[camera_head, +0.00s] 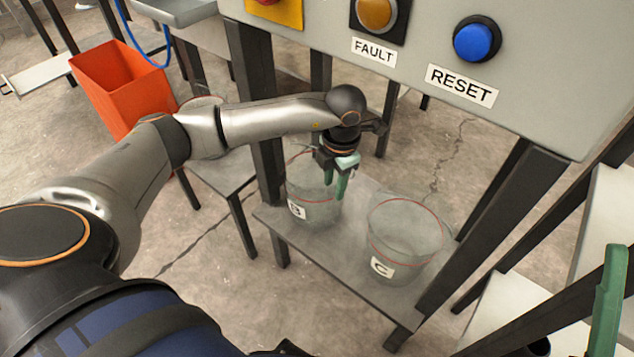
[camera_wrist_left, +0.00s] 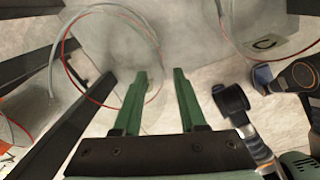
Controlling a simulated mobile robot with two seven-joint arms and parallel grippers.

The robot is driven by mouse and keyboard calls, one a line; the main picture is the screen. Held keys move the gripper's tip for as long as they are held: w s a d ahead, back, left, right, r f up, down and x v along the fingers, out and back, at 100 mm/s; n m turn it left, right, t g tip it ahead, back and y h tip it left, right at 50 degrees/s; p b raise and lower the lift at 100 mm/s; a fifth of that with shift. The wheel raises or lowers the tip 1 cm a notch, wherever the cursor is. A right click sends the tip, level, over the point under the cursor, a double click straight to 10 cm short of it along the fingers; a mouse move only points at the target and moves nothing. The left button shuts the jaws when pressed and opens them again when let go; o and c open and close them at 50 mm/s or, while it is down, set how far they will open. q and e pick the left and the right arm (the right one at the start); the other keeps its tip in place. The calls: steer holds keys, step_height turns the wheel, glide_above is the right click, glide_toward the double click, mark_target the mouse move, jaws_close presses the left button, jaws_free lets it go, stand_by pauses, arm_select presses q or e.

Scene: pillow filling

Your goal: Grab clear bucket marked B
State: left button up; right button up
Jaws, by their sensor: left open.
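The clear bucket marked B (camera_head: 312,208) stands on a low grey shelf, with a red line around it and a white label on its front. My left gripper (camera_head: 335,188) is open with its green fingers pointing down at the bucket's right side, near the rim. In the left wrist view bucket B (camera_wrist_left: 112,45) is at upper left, and the left finger of my gripper (camera_wrist_left: 160,76) overlaps its rim. I cannot tell whether a finger is inside the bucket. One green finger of my right gripper (camera_head: 608,300) shows at the right edge; the rest is hidden.
A like bucket marked C (camera_head: 405,240) stands to the right on the same shelf (camera_head: 290,232); it also shows in the left wrist view (camera_wrist_left: 284,45). A control panel (camera_head: 420,45) with buttons hangs above, on dark legs. An orange bin (camera_head: 120,90) stands at left.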

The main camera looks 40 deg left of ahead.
mark_target(330, 209)
arm_select(q)
steer(key=f, duration=0.2)
steer(key=f+b, duration=0.2)
steer(key=f, duration=0.1)
steer(key=shift+a+f, duration=0.3)
steer(key=shift+a, duration=0.05)
steer(key=shift+f, duration=0.4)
steer(key=shift+c, duration=0.3)
jaws_close()
steer(key=shift+r, duration=0.1)
